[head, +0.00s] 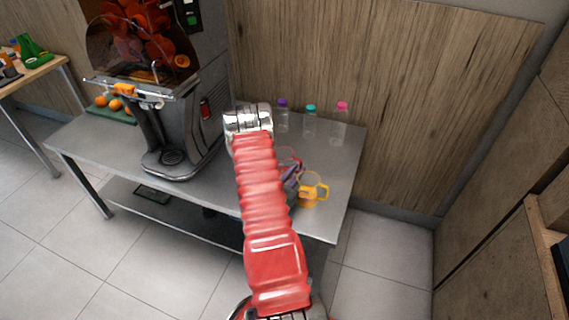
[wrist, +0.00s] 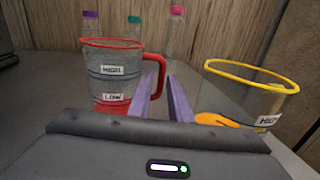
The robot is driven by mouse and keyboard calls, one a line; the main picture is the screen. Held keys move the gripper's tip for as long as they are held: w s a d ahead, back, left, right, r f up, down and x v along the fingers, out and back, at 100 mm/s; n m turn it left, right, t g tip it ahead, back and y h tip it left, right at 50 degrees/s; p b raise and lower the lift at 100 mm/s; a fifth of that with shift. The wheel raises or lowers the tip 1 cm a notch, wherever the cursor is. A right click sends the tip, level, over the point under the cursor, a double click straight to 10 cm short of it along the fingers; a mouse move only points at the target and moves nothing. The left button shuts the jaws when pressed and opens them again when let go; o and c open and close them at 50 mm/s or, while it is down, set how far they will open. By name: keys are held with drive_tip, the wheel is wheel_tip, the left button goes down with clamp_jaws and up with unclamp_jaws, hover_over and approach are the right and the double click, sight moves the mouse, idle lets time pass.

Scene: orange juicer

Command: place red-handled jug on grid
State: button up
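The red-handled jug (wrist: 117,84) is clear with a red rim, red base and "HIGH" and "LOW" labels. It stands upright at left in the wrist view; in the head view, my arm mostly hides the jug (head: 289,153). My gripper (wrist: 162,84) is open, its two purple fingers apart and pointing toward the jug's red handle. The handle shows at the fingertips, near the left finger; I cannot tell whether they touch. In the head view, the fingers (head: 291,180) show beside my red arm. The round dark grid (head: 171,157) is at the juicer's foot, with nothing on it.
A yellow-handled jug (wrist: 245,95) stands close to the right finger. Bottles with purple (head: 282,113), teal (head: 310,118) and pink (head: 340,122) caps stand at the back of the metal table (head: 338,185).

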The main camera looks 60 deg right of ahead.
idle(0.4)
clamp_jaws()
